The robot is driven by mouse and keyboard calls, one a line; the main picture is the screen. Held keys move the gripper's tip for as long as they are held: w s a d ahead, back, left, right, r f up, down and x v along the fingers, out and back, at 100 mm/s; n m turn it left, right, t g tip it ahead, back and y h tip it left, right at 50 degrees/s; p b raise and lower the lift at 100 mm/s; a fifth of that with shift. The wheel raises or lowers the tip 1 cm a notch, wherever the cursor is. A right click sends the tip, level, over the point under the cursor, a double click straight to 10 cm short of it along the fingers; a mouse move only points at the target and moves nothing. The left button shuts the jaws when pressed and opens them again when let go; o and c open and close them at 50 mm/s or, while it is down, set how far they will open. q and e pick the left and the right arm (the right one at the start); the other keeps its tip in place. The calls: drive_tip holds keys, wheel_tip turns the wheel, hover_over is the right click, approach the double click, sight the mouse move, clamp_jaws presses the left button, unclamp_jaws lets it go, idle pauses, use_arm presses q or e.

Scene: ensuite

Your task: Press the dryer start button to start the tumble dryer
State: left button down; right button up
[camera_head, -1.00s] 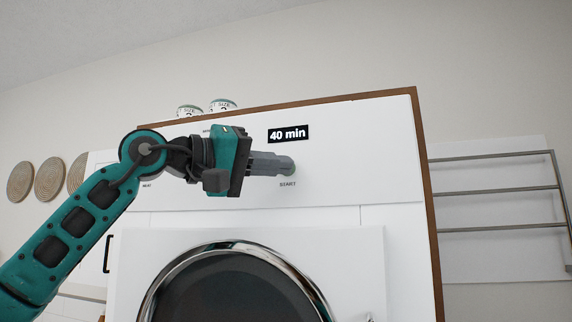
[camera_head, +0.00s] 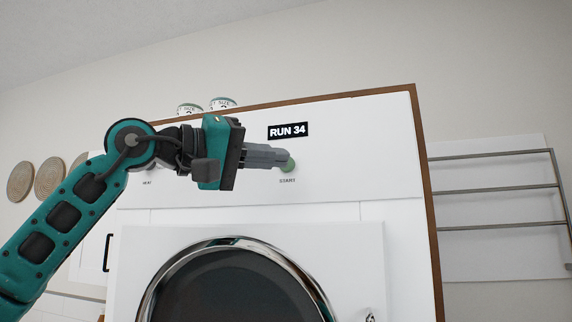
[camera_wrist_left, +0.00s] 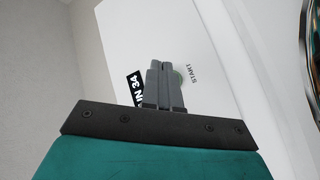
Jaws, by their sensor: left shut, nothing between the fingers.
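The white tumble dryer (camera_head: 345,180) fills the middle of the head view. Its display (camera_head: 288,131) reads "RUN 34". My right gripper is not in view.
The dryer's round door (camera_head: 238,285) lies below the panel. Two cans (camera_head: 222,104) stand on top of the dryer. A metal rack (camera_head: 500,188) is on the wall to the right. Woven discs (camera_head: 49,178) hang on the left wall.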

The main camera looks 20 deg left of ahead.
use_arm(q)
drive_tip(key=s+b, duration=0.1)
drive_tip(key=s, duration=0.4)
drive_tip(key=shift+s+a, duration=0.15)
drive_tip(key=shift+s, duration=0.15)
idle(0.7)
